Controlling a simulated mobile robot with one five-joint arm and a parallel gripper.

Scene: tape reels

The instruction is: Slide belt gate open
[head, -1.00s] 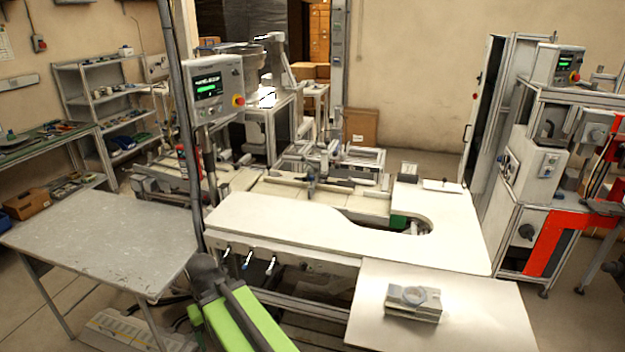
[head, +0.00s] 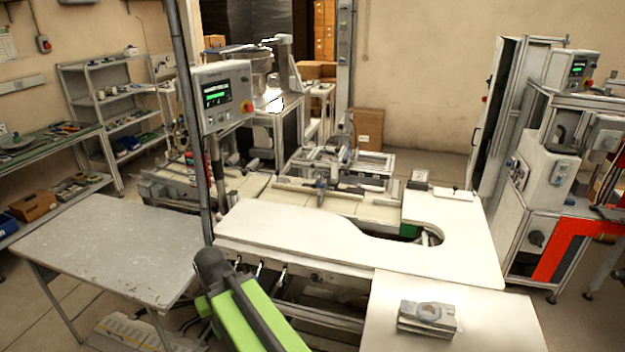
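The belt machine stands in the middle of the head view, with pale belt sections (head: 345,205) behind a white worktop (head: 290,229). A dark bar with a small upright post (head: 321,190) lies across the belt; I cannot tell whether it is the gate or whether the gate is open. My green and dark arm reaches in from the bottom, below the worktop's front edge. My gripper is not clearly visible.
A grey table (head: 115,245) stands at left. A white table (head: 500,318) at front right holds a small stack with a round item (head: 428,314). A dark pole and control panel (head: 222,95) rise at left of the belt. Machines with a red frame (head: 575,235) stand at right.

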